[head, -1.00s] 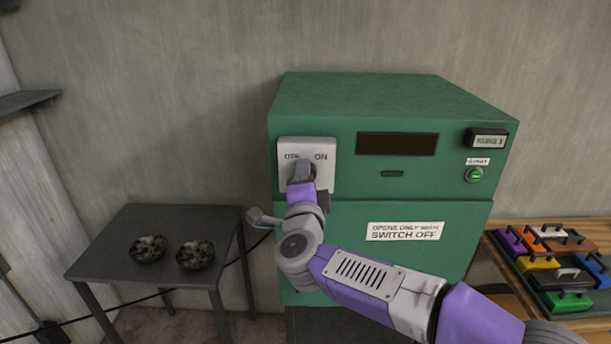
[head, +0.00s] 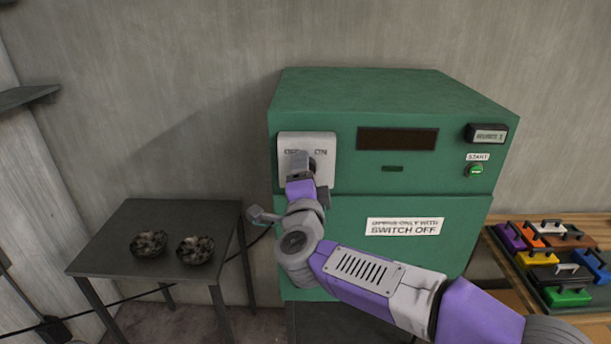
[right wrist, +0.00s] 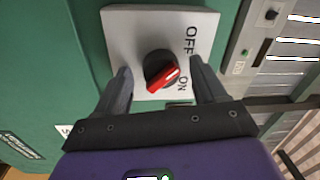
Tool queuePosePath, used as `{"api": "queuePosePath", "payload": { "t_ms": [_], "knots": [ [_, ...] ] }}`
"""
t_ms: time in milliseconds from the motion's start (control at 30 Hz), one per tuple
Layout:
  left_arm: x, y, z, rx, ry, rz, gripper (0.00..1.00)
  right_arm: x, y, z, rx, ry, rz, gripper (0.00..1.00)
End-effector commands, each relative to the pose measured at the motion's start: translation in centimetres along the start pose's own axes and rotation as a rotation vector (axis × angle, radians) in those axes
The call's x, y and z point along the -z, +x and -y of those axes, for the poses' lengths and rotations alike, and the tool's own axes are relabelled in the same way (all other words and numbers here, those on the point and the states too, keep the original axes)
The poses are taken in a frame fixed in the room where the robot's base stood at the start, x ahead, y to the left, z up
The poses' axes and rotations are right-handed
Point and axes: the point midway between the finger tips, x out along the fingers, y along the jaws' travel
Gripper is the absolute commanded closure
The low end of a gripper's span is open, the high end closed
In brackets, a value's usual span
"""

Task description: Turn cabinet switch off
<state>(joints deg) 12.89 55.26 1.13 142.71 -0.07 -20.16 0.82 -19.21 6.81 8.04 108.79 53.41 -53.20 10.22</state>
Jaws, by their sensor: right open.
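The green cabinet (head: 390,105) stands against the wall. Its white switch plate (head: 323,172), marked OFF and ON, is at the upper left of its front. In the right wrist view the plate (right wrist: 125,32) carries a black round knob with a red handle (right wrist: 163,80), whose white-marked end points toward the ON side. My right gripper (head: 303,160) is at the plate, hiding most of the knob in the head view. In the right wrist view my right gripper (right wrist: 165,82) is open, one finger on each side of the knob. My left gripper is not in view.
A tray of several coloured handled blocks (head: 540,283) lies on a wooden table at the right. The cabinet has a START button (head: 476,171) and a small display (head: 487,134).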

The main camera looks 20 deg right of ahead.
Motion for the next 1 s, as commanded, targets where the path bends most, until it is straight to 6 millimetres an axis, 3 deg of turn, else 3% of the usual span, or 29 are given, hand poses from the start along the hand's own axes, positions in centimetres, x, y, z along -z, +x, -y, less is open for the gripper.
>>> {"api": "queuePosePath", "payload": {
  "t_ms": [300, 500, 867, 1000],
  "knots": [
    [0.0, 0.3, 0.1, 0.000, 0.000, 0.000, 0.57, -0.1, -4.9, 0.0, 0.002, 0.000, 0.003, 0.30],
    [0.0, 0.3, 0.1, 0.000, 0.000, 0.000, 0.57, 0.0, -7.1, 0.0, 0.000, 0.000, 0.001, 0.30],
    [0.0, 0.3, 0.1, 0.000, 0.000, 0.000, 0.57, -0.1, -7.3, -0.2, -0.002, -0.004, 0.002, 0.30],
    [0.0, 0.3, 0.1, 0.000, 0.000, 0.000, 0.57, -1.6, -6.1, -2.8, -0.030, -0.078, 0.039, 0.30]
  ]
}}
